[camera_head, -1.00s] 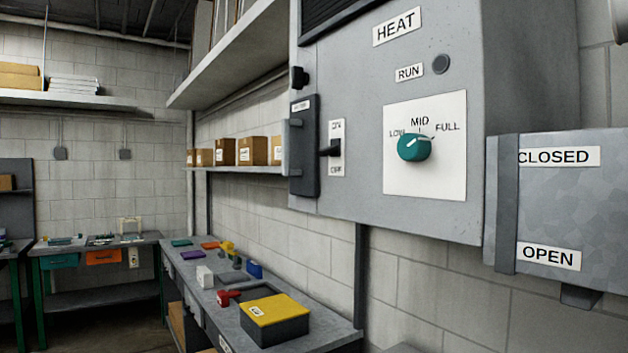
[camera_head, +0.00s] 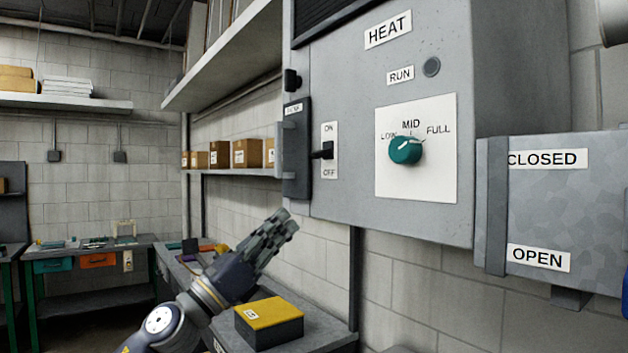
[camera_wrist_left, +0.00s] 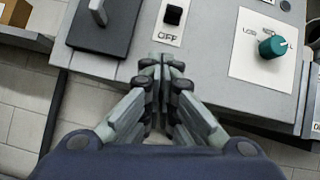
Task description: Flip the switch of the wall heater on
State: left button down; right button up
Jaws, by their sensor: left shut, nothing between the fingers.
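The wall heater is a grey box (camera_head: 350,100) labelled HEAT, in the right half of the head view. Its switch (camera_head: 326,151) is a black lever on a white plate, with ON above and OFF below. The lever sticks out and seems tilted slightly down. The switch (camera_wrist_left: 173,15) also shows at the top of the left wrist view, above the word OFF. My left gripper (camera_head: 285,222) is shut and empty, below and left of the switch, apart from it. In the wrist view its fingertips (camera_wrist_left: 164,65) point toward the switch plate. My right gripper is not in view.
A dark handle plate (camera_head: 297,150) stands just left of the switch. A teal dial (camera_head: 405,150) sits to its right. A grey box (camera_head: 545,210) labelled CLOSED and OPEN is further right. A bench with a yellow-topped box (camera_head: 270,312) lies below, partly hidden by my left arm.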

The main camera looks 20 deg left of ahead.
aim_at(321, 154)
pick_arm(q)
jog(key=r+m, duration=0.2)
jog(key=m+g+h, duration=0.1)
jog(key=shift+s+a+r, duration=0.25)
jog(key=shift+s+r, duration=0.15)
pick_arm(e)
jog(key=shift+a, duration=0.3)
